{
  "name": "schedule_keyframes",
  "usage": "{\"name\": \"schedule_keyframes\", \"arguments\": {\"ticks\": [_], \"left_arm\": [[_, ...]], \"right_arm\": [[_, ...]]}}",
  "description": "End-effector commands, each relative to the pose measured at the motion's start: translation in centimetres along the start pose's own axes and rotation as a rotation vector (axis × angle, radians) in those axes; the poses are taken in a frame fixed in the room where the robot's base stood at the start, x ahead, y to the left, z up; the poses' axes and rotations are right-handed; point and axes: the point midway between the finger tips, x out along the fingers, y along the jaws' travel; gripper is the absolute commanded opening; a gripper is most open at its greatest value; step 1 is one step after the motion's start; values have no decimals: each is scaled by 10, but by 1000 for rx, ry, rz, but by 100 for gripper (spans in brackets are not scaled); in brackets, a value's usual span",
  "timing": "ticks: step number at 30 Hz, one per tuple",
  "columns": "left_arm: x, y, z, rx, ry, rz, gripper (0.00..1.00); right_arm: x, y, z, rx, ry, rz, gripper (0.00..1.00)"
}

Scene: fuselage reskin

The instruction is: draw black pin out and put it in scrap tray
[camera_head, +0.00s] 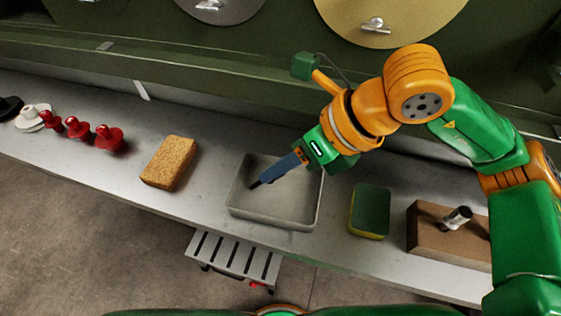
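The grey metal tray (295,219) stands on the bench, left of the green and yellow sponge. My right gripper (254,184) reaches down and left into it, its dark fingertips low over the tray's left part. Its blue-grey fingers show edge-on, so I cannot tell whether they are open or shut, or hold anything. No black pin can be made out in the tray. A black knob-like piece (9,107) is cut off by the left picture edge; I cannot tell if it is the black pin. My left gripper is out of view.
Red knobbed pieces (108,137) and a white one (32,118) stand at left. A tan sponge (168,162), a green and yellow sponge (370,211) and a brown block (428,229) with a metal cylinder flank the tray. A green panel with discs rises behind.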

Motion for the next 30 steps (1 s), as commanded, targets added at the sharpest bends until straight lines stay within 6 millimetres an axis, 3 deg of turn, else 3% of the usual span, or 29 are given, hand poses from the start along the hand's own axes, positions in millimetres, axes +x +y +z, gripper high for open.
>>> {"name": "schedule_keyframes", "arguments": {"ticks": [1,3,11,21,30], "left_arm": [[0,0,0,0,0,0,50],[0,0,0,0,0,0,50],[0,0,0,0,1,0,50],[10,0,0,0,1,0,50],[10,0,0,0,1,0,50]], "right_arm": [[0,0,0,0,0,0,49],[0,0,0,0,0,0,60],[-1,0,0,0,0,0,60],[-62,-1,0,1,-3,-2,60],[-71,0,0,0,1,1,60]]}}
